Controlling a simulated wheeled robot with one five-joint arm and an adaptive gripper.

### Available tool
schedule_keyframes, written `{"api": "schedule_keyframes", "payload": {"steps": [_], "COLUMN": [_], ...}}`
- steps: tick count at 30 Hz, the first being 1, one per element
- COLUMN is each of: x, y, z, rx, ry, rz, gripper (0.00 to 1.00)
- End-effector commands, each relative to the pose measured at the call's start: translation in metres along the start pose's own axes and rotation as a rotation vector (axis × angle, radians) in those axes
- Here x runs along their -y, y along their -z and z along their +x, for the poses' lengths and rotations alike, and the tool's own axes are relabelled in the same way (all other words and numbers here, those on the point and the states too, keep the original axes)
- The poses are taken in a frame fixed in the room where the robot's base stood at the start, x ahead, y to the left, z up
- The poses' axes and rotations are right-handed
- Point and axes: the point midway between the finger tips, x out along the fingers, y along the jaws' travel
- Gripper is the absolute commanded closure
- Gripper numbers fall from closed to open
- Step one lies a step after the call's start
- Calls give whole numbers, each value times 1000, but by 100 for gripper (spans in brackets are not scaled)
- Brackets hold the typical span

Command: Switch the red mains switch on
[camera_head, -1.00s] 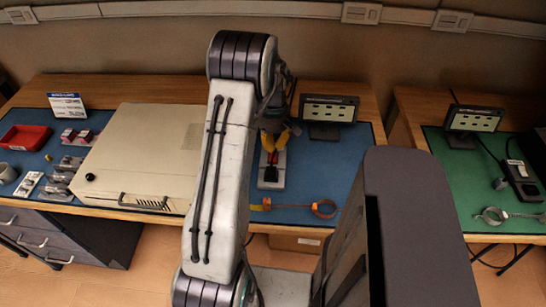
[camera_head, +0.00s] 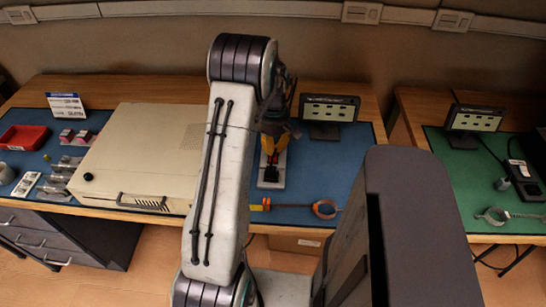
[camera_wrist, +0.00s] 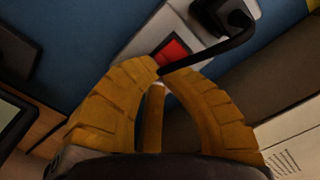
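The red mains switch (camera_wrist: 173,52) is a red rocker in a light grey housing (camera_wrist: 140,42) on the blue mat. In the wrist view it lies just beyond my fingertips, and a black bar or cable crosses in front of it. In the head view the grey housing (camera_head: 271,183) stands below my gripper (camera_head: 274,149), with dark and red parts on top. My gripper's yellow fingers also show in the wrist view (camera_wrist: 161,72), with their tips together and nothing visible held. I cannot tell whether the tips touch the switch, or its exact position.
A large beige case (camera_head: 140,155) stands left of the switch. A small display (camera_head: 329,110) is behind it to the right. A second bench with a green mat (camera_head: 460,175) is at right.

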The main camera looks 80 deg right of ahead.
Motion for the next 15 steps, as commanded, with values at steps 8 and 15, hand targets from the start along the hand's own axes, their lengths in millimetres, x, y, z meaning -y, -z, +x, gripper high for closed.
{"api": "schedule_keyframes", "payload": {"steps": [8,15], "x": [0,0], "y": [0,0], "z": [4,8], "rx": [0,0], "ry": [0,0], "rz": [0,0], "gripper": [100,100]}}
